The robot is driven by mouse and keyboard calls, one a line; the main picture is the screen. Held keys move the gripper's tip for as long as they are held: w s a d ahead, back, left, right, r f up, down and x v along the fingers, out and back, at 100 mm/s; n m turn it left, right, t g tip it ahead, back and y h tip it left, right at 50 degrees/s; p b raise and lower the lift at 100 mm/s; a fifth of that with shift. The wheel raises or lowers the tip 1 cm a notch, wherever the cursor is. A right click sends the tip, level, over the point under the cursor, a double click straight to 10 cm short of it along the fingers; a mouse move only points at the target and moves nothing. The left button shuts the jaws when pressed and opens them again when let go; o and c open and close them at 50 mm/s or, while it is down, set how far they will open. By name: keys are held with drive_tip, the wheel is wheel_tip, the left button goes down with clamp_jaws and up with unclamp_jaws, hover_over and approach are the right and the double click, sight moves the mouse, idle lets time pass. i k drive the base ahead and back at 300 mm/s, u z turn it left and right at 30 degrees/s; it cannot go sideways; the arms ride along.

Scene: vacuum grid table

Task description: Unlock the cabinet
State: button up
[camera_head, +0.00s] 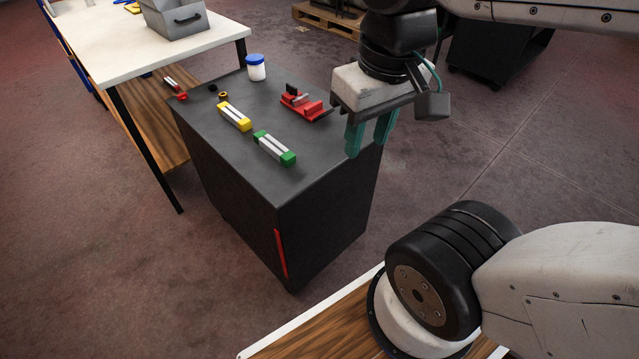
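The cabinet (245,205) is a dark grey box standing on the floor left of my arm. No lock or keyhole can be made out. My gripper (369,136) has two teal fingers pointing down, with a gap between them and nothing visibly held. In the picture it is at the right edge of the cabinet top; its exact height above the top cannot be told.
On the cabinet top are a green-ended block (274,148), a yellow-ended block (235,117), a red vise-like tool (304,104), a blue-lidded white jar (256,68) and small rings. A white table (115,55) with a grey bin (178,18) stands left. Floor right of the cabinet is open.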

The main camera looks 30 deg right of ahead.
sight(182, 97)
drive_tip(key=z, duration=0.1)
drive_tip(key=k, duration=0.6)
drive_tip(key=u, duration=0.85)
drive_tip(key=i, duration=1.6)
drive_tip(key=z, duration=0.9)
